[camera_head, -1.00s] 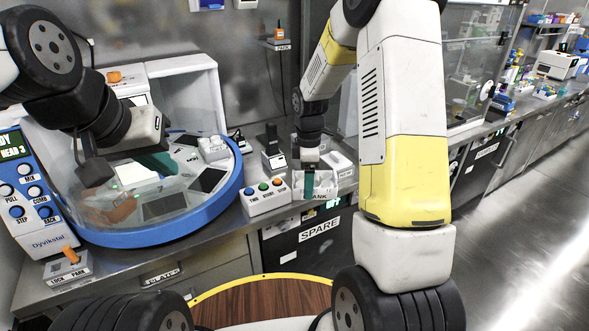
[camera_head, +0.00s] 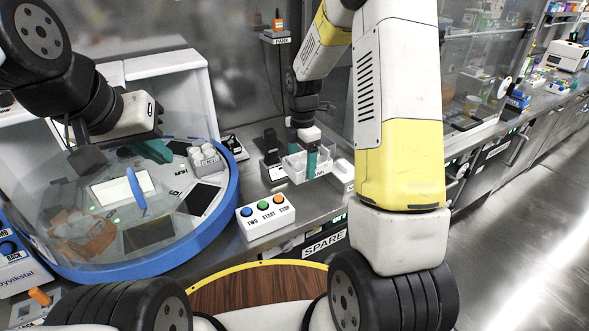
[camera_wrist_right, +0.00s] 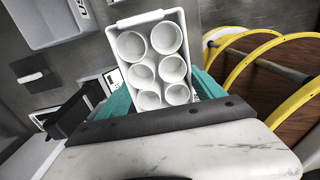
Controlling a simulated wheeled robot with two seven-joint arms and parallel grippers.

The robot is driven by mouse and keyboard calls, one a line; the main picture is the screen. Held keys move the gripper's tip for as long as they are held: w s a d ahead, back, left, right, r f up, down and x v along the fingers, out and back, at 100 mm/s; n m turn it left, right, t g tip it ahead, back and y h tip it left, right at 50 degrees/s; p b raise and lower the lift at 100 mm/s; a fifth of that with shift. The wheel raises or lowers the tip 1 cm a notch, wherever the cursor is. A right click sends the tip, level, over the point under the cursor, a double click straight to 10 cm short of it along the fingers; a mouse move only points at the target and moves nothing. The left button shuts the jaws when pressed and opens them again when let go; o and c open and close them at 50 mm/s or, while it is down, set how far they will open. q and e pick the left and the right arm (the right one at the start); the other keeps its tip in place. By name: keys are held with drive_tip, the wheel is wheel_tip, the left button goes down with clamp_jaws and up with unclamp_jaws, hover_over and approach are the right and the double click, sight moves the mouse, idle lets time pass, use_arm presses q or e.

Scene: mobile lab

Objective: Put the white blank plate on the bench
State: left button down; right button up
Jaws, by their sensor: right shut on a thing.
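The white plate (camera_head: 296,163) with several round wells is at the back of the bench (camera_head: 320,203), behind the button box. My right gripper (camera_head: 311,162) is shut on it from above. In the right wrist view the plate (camera_wrist_right: 148,60) shows between the teal fingers of the right gripper (camera_wrist_right: 160,92), wells facing the camera. I cannot tell whether its underside touches the bench. My left gripper (camera_head: 152,151) hangs over the round machine at the left; its teal finger shows, but its opening is hidden.
The blue-rimmed round machine (camera_head: 232,190) with a clear cover fills the left. A box with three buttons (camera_head: 264,217) stands in front of the plate. A small white block (camera_head: 343,172) sits right of the plate. A black-topped device (camera_head: 270,150) stands left of it.

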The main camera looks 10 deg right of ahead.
drive_tip(key=f, duration=0.6)
drive_tip(key=shift+w, duration=0.3)
drive_tip(key=shift+f, duration=2)
drive_tip(key=o, duration=1.4)
drive_tip(key=shift+f, duration=0.1)
drive_tip(key=shift+o, duration=0.2)
